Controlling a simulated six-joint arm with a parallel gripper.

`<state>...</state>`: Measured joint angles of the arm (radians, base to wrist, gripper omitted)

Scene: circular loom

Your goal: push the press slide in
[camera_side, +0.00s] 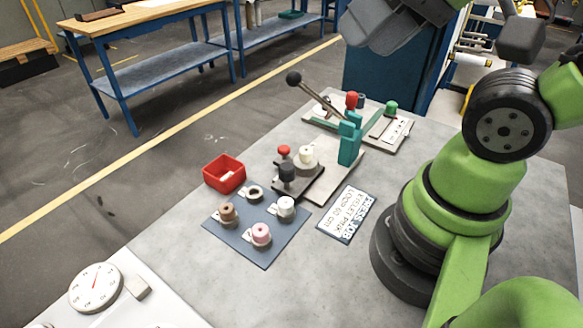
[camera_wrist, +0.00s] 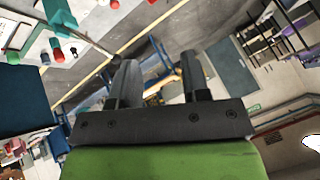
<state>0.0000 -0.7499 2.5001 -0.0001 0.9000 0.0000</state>
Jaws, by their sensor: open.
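The slide appears to stick out from under the upright. My gripper (camera_wrist: 160,72) is open and empty in the wrist view, apart from the press.
A red bin (camera_side: 224,174), a blue-grey mat (camera_side: 252,240) with several spools, and a job card (camera_side: 347,214) lie near the press. Behind it is another fixture (camera_side: 392,132) with a green knob. A dial (camera_side: 96,288) is at front left. The table's front middle is clear.

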